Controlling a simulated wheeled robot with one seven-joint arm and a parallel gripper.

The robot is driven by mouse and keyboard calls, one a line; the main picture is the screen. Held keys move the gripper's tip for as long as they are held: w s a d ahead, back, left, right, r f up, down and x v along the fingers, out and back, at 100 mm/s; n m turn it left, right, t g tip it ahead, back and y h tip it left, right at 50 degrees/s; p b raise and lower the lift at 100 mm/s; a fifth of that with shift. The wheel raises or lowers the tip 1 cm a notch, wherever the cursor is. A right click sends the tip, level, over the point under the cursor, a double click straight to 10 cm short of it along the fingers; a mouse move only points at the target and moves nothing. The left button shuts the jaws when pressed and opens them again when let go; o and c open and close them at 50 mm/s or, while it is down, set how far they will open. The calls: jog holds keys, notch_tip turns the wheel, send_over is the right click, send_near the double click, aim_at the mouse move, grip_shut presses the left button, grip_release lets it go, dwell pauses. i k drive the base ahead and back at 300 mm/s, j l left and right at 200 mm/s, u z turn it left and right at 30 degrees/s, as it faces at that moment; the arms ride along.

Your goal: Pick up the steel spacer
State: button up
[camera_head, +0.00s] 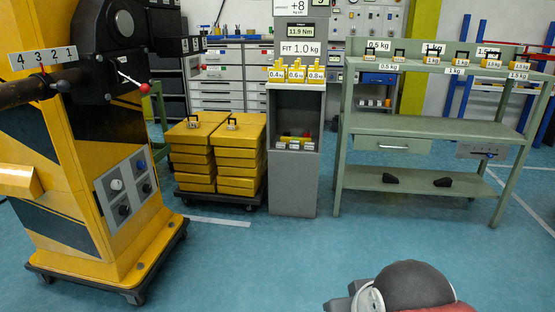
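I cannot pick out the steel spacer with certainty. Two small greyish pieces with black handles lie on the yellow box stacks, a left piece (193,123) and a right piece (232,123); they are too small to identify. Small labelled blocks (294,144) sit in the open niche of the grey pedestal (293,190). My gripper's fingers do not show. A dark rounded part with a grey ring at the bottom edge seems to be my own arm, far in front of the pedestal and shelf.
A yellow wheeled machine (75,180) with a lever stands at left. Yellow weights (296,74) top the pedestal. A green shelf unit (430,125) at right carries labelled weights on top and two black pieces (390,178) below. The blue floor (240,275) in front is clear.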

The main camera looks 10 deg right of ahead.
aim_at(295, 145)
jog(key=i+l, duration=0.55)
jog(key=i, duration=0.95)
jog(key=i+l, duration=0.15)
jog(key=i, duration=0.65)
jog(key=i+u, duration=0.1)
jog(key=i, duration=0.75)
